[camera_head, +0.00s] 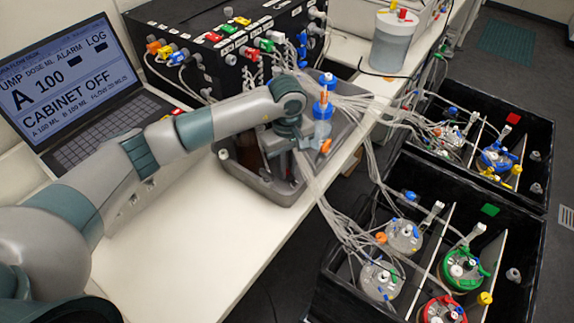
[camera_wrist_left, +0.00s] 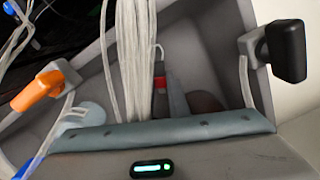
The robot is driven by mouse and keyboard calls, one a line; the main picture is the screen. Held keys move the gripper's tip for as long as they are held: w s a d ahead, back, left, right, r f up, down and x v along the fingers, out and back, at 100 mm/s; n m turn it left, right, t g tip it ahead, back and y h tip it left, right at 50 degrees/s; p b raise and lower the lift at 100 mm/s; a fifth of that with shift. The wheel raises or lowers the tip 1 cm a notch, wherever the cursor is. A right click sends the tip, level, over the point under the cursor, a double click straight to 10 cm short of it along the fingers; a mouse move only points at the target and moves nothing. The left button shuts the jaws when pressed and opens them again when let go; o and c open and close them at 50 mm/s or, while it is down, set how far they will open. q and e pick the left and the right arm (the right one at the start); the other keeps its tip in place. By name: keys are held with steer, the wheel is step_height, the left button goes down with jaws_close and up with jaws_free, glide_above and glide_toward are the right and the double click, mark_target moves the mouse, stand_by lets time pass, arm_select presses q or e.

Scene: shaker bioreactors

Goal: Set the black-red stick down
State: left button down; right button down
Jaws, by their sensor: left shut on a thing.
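My left gripper (camera_head: 283,163) is over the grey bin on the bench, pointing down into it. In the left wrist view, the black-red stick (camera_wrist_left: 160,82) shows as a dark piece with a red band, beside a bundle of pale tubes. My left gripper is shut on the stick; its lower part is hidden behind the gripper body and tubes. In the head view I cannot make the stick out. The grey bin (camera_head: 240,178) has high walls. My right gripper is not in view.
A bottle with a blue cap and orange fitting (camera_head: 322,125) stands close beside the gripper. Many tubes run right to black crates (camera_head: 330,290) with several vessels. A laptop (camera_head: 75,95) and a black pump box (camera_head: 215,60) are behind. The bench front (camera_head: 190,255) is clear.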

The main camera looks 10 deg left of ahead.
arm_select(q)
steer(key=shift+f, duration=0.1)
steer(key=shift+f, duration=0.1)
steer(key=c, duration=1.7)
jaws_free()
steer(key=shift+r, duration=0.25)
steer(key=shift+w+r, duration=0.1)
steer(key=shift+r, duration=0.05)
steer(key=shift+r+b, duration=2.7)
steer(key=shift+r, duration=3.15)
